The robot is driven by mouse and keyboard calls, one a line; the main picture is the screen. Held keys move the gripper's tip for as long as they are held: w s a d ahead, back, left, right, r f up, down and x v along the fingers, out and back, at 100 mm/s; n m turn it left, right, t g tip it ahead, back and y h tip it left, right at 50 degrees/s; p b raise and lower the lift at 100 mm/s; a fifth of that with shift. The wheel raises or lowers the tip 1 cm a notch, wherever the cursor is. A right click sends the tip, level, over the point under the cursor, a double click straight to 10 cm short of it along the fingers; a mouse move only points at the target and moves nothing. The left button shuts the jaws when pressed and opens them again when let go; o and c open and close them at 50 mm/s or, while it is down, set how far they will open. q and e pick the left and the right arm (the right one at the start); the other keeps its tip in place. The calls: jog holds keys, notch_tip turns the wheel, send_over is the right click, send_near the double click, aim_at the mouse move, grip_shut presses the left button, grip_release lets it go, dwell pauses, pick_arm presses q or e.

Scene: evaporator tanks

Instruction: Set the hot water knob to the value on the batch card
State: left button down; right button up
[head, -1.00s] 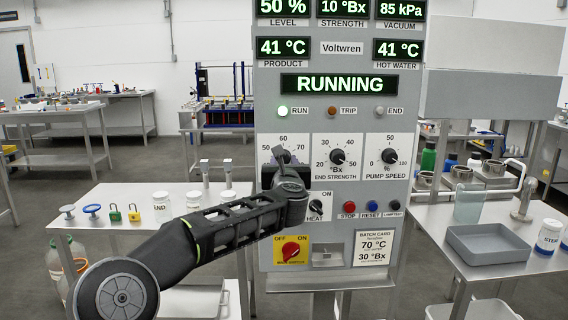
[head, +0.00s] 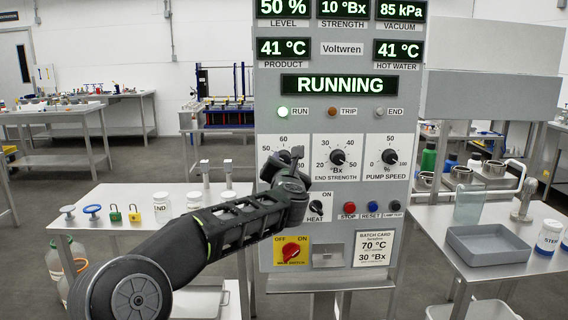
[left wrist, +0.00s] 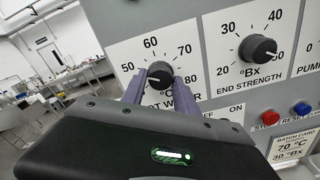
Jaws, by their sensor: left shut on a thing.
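The hot water knob (left wrist: 160,76) is black with a white pointer mark, on a white dial plate (left wrist: 125,50) marked 50 to 80. The mark points left, near 50. My left gripper (left wrist: 160,86) has one finger on each side of the knob and is shut on it. In the head view my left gripper (head: 289,160) covers most of this dial. The batch card (head: 374,247) at the panel's lower right reads 70 °C and 30 °Bx; it also shows in the left wrist view (left wrist: 292,147). The hot water display (head: 399,49) reads 41 °C. My right gripper is out of view.
The end strength knob (head: 337,157) and pump speed knob (head: 389,156) sit to the right on the panel. Below are the heat switch (head: 315,207), several buttons and the red main switch (head: 291,251). Tables stand on both sides.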

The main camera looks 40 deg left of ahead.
pick_arm(q)
jog(key=m+p, duration=0.1)
jog(key=m, duration=0.4)
jog(key=shift+r+m+p, duration=0.15)
jog(key=shift+m+p, duration=0.15)
jog(key=m+p, duration=0.2)
jog(key=m, duration=0.4)
jog(key=shift+r+p, duration=0.1)
jog(key=shift+p, duration=0.25)
jog(key=m+p, duration=0.3)
jog(key=m, duration=0.3)
jog(key=shift+r+m, duration=0.1)
jog(key=shift+m, duration=0.2)
jog(key=m+p, duration=0.2)
jog(key=m, duration=0.1)
jog(key=shift+m+p, duration=0.65)
jog(key=shift+m, duration=0.65)
jog(key=c, duration=0.9)
grip_release()
jog(key=shift+c, duration=0.2)
